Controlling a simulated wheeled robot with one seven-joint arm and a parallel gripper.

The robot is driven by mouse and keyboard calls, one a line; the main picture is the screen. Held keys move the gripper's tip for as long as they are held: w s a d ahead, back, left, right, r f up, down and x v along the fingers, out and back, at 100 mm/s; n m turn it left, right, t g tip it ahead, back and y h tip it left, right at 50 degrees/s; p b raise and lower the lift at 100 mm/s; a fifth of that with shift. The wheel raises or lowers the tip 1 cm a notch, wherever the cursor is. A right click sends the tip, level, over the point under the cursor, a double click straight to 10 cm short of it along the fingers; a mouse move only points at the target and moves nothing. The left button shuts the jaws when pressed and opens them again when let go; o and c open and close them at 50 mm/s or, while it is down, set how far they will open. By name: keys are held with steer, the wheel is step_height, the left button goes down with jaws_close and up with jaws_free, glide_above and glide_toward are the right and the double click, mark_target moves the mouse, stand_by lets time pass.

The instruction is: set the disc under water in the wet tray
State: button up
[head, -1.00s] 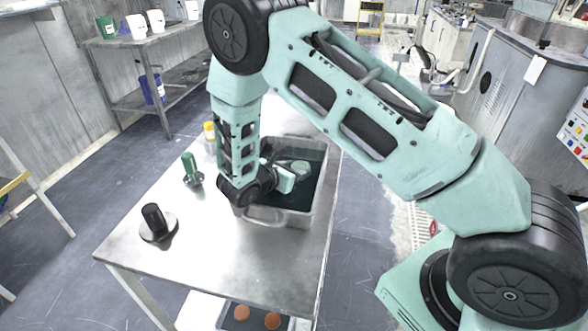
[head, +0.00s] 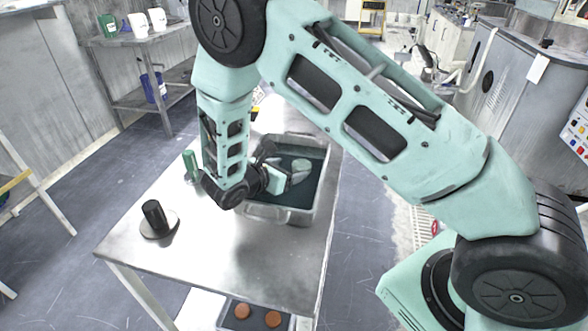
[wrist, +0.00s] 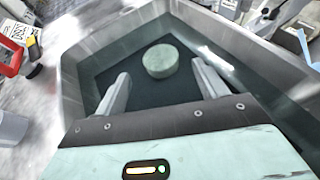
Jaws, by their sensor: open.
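A pale green round disc (head: 302,165) lies flat inside the grey wet tray (head: 284,217), toward its far part. The tray's dark inside looks like water; I cannot tell how deep the disc sits in it. In the wrist view the disc (wrist: 160,61) is whole and clear, ahead of the fingertips. My gripper (wrist: 161,78) is open and empty, its two fingers spread with a gap between them and the disc. In the head view my gripper (head: 299,178) is low over the tray, its wrist leaning across the tray's left side.
The steel table (head: 215,262) has free room in front. A black-handled round tool (head: 155,218) stands front left; a green-handled one (head: 190,163) stands close left of my arm. Orange discs (head: 241,312) lie on the shelf below. A red object (wrist: 10,56) shows in the wrist view.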

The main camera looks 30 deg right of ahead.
steer(key=shift+v, duration=1.8)
